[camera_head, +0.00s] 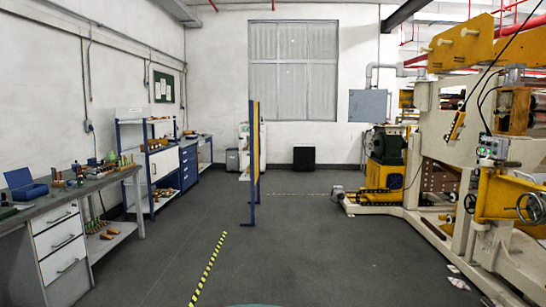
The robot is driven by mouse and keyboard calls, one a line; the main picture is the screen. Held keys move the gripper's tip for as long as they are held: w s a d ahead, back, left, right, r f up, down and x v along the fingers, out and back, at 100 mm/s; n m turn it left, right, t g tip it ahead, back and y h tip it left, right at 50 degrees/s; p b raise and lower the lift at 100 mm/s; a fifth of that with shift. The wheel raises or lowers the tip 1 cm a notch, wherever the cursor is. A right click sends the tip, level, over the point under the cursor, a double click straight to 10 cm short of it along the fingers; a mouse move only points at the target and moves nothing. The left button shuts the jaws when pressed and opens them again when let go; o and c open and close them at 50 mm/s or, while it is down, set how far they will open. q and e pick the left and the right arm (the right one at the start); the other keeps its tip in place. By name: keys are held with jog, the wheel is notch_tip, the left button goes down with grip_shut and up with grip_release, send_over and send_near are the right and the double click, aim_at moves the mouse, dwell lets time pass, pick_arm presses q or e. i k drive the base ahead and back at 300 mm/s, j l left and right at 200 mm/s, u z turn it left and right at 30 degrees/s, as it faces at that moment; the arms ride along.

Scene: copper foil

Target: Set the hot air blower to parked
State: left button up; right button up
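No part in view can be surely told as the hot air blower. A dark green, round-bodied machine (385,146) stands on a yellow base at the centre right, beside the large machine; I cannot tell whether it is the blower. Its setting is too small to read. A grey box (368,106) with a grey pipe (385,68) above it is on the back wall behind it. Neither of my grippers is in view.
A workbench (62,207) with tools and drawers runs along the left. A blue shelf unit (150,165) stands behind it. An upright panel (254,150) on blue feet stands mid-floor. A large cream and yellow machine (440,130) fills the right. The central floor (290,240) is clear.

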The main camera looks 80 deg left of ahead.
aim_at(74, 167)
jog(key=u, duration=3.9)
jog(key=i+l+z, duration=0.1)
jog(key=i+z, duration=0.15)
jog(key=i, duration=0.3)
jog(key=i+z, duration=0.2)
jog(key=i, duration=3.15)
jog(key=i+l, duration=0.1)
jog(key=i, duration=1.55)
jog(key=i+u, duration=0.35)
jog(key=i+l+u, duration=0.55)
jog(key=i+u, duration=0.15)
jog(key=i, duration=0.1)
